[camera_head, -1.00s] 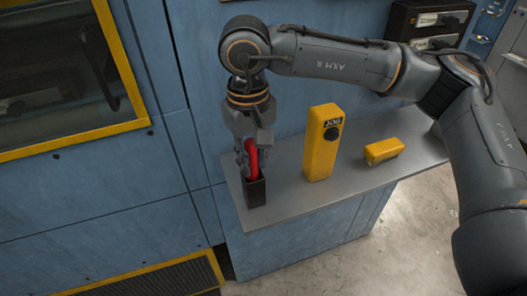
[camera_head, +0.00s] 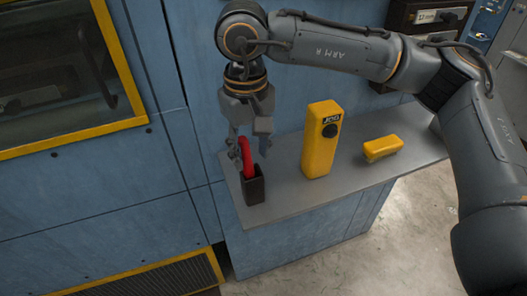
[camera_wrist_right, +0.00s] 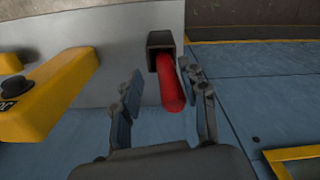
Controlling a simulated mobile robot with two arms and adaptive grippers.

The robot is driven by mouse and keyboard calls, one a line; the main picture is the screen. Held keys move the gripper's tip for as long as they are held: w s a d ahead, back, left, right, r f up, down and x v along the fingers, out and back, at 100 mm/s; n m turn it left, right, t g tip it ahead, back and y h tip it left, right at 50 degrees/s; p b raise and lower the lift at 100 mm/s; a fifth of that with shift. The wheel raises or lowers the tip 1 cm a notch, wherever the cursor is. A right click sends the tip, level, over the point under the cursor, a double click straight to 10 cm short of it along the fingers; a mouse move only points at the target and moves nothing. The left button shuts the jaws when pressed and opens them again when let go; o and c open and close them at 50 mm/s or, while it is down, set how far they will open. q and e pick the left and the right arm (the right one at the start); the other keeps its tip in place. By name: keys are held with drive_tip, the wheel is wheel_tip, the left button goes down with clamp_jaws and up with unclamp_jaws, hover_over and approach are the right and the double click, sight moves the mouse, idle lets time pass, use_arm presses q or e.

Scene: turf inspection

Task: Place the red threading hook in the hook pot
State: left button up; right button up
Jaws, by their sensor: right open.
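The red threading hook (camera_head: 246,158) stands in the dark hook pot (camera_head: 254,188) at the left end of the grey shelf, its upper part sticking out of the top. In the right wrist view the hook (camera_wrist_right: 170,84) comes out of the black square mouth of the pot (camera_wrist_right: 160,39). My right gripper (camera_head: 248,150) is open above the pot. In the wrist view its two fingers (camera_wrist_right: 163,88) are spread to either side of the hook, with gaps between. The lower part of the hook is hidden inside the pot. My left gripper does not show.
A tall yellow box (camera_head: 320,140) with a black knob stands on the grey shelf (camera_head: 290,196), right of the pot. A smaller yellow block (camera_head: 382,148) lies farther right. A blue panelled wall (camera_head: 150,160) rises behind and left of the shelf.

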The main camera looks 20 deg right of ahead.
sight(251, 159)
wheel_tip(251, 159, up, 10)
drive_tip(key=b, duration=0.1)
drive_tip(key=shift+r, duration=0.25)
drive_tip(key=shift+s+f, duration=0.1)
